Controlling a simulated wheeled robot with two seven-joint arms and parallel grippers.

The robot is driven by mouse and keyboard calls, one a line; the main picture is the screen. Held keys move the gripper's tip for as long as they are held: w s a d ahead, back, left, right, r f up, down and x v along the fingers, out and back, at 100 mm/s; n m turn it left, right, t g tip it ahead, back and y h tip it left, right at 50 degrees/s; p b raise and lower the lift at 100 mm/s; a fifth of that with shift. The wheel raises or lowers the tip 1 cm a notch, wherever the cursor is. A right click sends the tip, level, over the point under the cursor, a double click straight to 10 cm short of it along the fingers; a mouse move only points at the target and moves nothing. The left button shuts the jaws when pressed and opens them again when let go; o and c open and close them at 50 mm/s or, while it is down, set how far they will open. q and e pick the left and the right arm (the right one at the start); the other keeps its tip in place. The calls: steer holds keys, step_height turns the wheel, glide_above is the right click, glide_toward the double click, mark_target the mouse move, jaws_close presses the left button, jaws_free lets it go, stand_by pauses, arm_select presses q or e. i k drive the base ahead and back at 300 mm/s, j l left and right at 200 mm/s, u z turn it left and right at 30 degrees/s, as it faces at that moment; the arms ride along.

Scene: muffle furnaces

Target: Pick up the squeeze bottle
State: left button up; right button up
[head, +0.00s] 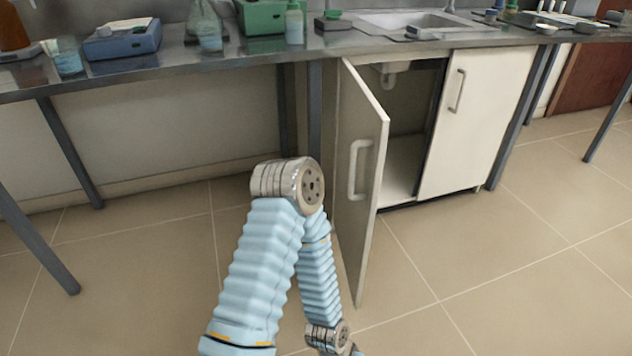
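A small pale blue-green bottle (294,24) with a green top stands upright near the front edge of the metal bench (180,66). It looks like the squeeze bottle, but it is too small to be certain. One of my arms, in a light blue ribbed sleeve, rises from the bottom edge, bends at a metal joint and folds back down. Its lower end runs out of the picture at the bottom, well below the bench top and apart from the bottle. Neither of my grippers shows.
A green device (262,17) stands behind the bottle, with a clear flask (205,27) to the left. A blue device (122,42) and a beaker (68,56) stand further left. The open cabinet door (362,160) juts out below the sink (420,20). Floor is clear.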

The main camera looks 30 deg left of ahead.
mark_target(294, 17)
steer(key=u, duration=0.9)
